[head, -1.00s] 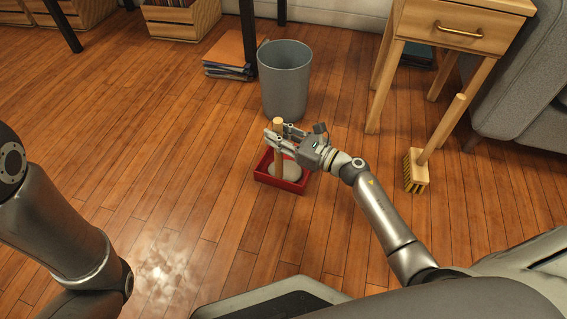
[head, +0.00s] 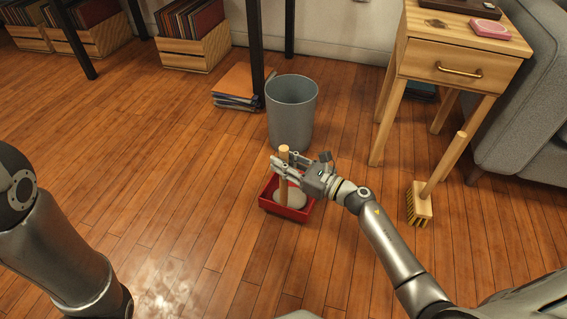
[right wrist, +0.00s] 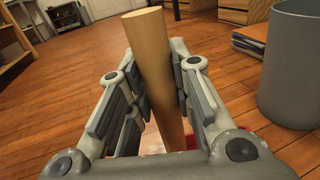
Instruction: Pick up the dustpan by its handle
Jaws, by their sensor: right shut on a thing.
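The dustpan is a red pan (head: 296,213) with an upright round wooden handle (head: 284,150), on the floor in the middle of the head view. A pale grey mass shows inside the pan. My right gripper (head: 284,165) is shut on the handle a little below its top. In the right wrist view the handle (right wrist: 155,60) stands between the two fingers, with a finger against each side. Only a bit of the red pan shows there, low behind the gripper. I cannot tell whether the pan touches the floor. My left gripper is out of view; only my left arm shows.
A grey bin (head: 291,115) stands just behind the dustpan. A brush with a wooden handle (head: 446,165) stands at the right, by a wooden side table (head: 450,68) and a grey sofa (head: 520,125). Folders (head: 238,88) and record crates (head: 194,52) are at the back. The left floor is clear.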

